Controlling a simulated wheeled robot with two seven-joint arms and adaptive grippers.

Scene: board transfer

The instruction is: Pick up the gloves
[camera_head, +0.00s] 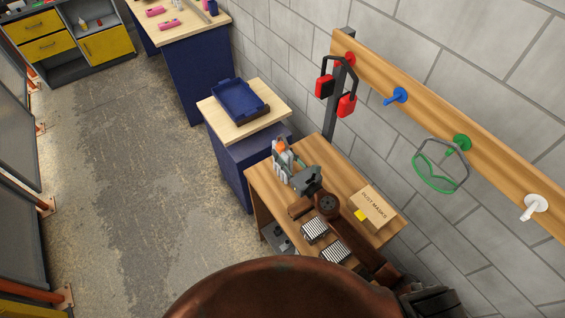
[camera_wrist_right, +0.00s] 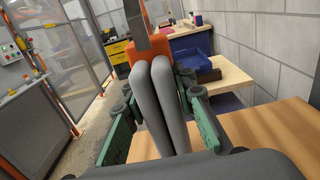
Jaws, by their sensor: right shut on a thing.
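The gloves (camera_head: 283,158) are grey with an orange part and show at the far left end of the wooden table in the camera_head view. In the right wrist view the gloves (camera_wrist_right: 155,100) stand upright, with grey fingers towards the camera and the orange part beyond. My right gripper (camera_head: 294,171) is shut on them, with its green fingers on both sides in the wrist view (camera_wrist_right: 160,98). The gripper hides part of the gloves. I cannot tell whether they touch the table. My left gripper is not in view.
The wooden table (camera_head: 261,187) also holds a dust masks box (camera_head: 373,207) and two striped blocks (camera_head: 315,230). A wall rail carries red earmuffs (camera_head: 346,105) and green goggles (camera_head: 440,184). A blue tray (camera_head: 239,101) sits on a cabinet beyond. The floor at left is clear.

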